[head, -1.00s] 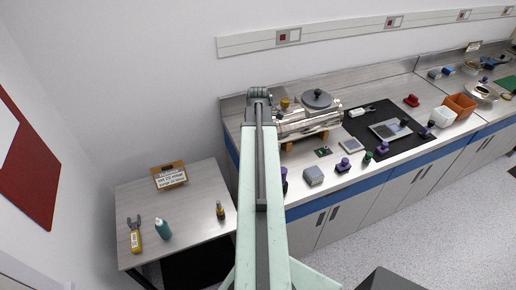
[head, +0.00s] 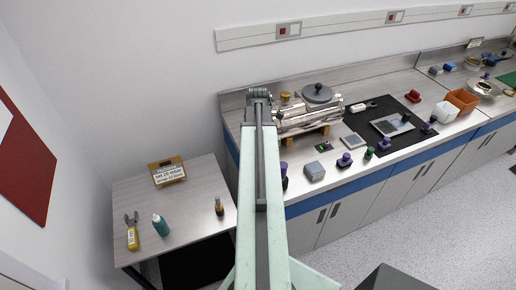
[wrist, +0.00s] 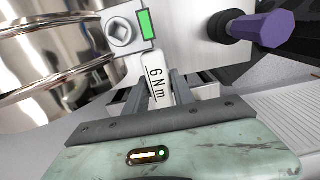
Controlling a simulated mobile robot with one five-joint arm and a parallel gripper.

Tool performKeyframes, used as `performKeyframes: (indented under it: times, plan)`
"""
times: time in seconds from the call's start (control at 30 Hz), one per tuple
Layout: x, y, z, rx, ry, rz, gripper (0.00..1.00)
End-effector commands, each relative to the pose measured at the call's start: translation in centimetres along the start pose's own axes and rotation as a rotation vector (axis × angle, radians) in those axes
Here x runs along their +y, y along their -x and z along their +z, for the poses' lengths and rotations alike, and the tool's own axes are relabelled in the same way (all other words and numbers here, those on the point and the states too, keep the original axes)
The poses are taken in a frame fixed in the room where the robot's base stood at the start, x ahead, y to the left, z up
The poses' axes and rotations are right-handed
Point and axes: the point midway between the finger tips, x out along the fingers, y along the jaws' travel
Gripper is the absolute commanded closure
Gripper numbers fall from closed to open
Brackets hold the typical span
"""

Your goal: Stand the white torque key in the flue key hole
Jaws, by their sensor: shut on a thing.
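The white torque key (wrist: 157,76), marked "6 Nm", is between the fingers of my gripper (wrist: 159,92) in the wrist view. My gripper is shut on it. The key's upper end lies beside a grey block (wrist: 122,36) with a square socket in a round recess and a green bar. I cannot tell whether the key touches this block, or whether it is the flue key hole. The shiny steel burner chamber (wrist: 50,60) fills the left; it also shows in the head view (head: 332,112). There my gripper and key are hidden behind my arm.
A purple knob (wrist: 270,28) sticks out at the wrist view's upper right. In the head view, a black mat (head: 400,112) carries a white-handled tool (head: 358,108). A grey box (head: 315,171) and purple-topped things stand along the counter front. A side table (head: 190,205) stands left.

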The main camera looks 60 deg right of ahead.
Motion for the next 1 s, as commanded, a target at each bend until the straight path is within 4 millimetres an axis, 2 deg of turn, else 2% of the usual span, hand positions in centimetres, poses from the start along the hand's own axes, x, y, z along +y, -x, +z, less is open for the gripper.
performKeyframes:
  times: [0.27, 0.3, 0.37, 0.4, 0.77, 0.87, 1.0]
  plan:
    - [0.0, -1.0, 0.0, 0.0, 0.0, 0.0, 1.0]
    - [0.0, -0.9, 0.0, 0.0, 0.0, 0.0, 0.65]
    - [0.0, -0.8, 0.0, 0.0, 0.0, 0.0, 0.48]
    - [0.0, -0.8, 0.0, 0.0, 0.0, 0.0, 0.45]
    - [0.0, -0.5, -0.1, 0.0, 0.001, 0.0, 0.45]
    - [0.0, 0.6, -0.1, 0.0, 0.001, 0.0, 0.45]
    - [0.0, 3.0, -0.1, 0.0, 0.001, 0.0, 0.45]
